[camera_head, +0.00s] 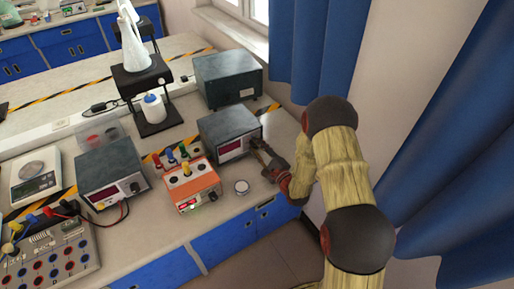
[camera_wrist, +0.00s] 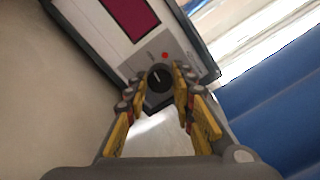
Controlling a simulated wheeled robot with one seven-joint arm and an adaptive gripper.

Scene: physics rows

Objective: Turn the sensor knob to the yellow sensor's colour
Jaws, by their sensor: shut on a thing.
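The sensor knob (camera_wrist: 159,76) is black and round with a white mark, on the pale front of a grey box. My gripper (camera_wrist: 157,87) has its yellow fingers on both sides of the knob and is shut on it. A red dot (camera_wrist: 165,55) shows on the panel just above the knob. In the head view my gripper (camera_head: 268,163) reaches the front of the grey meter box (camera_head: 226,128), and the knob is hidden there.
A second grey meter box (camera_head: 110,168) stands left of the orange box. A small round white-topped item (camera_head: 241,187) lies on the bench near its front edge. Another grey box (camera_head: 228,77) stands behind. Blue curtains (camera_head: 450,130) hang at the right, close to my arm.

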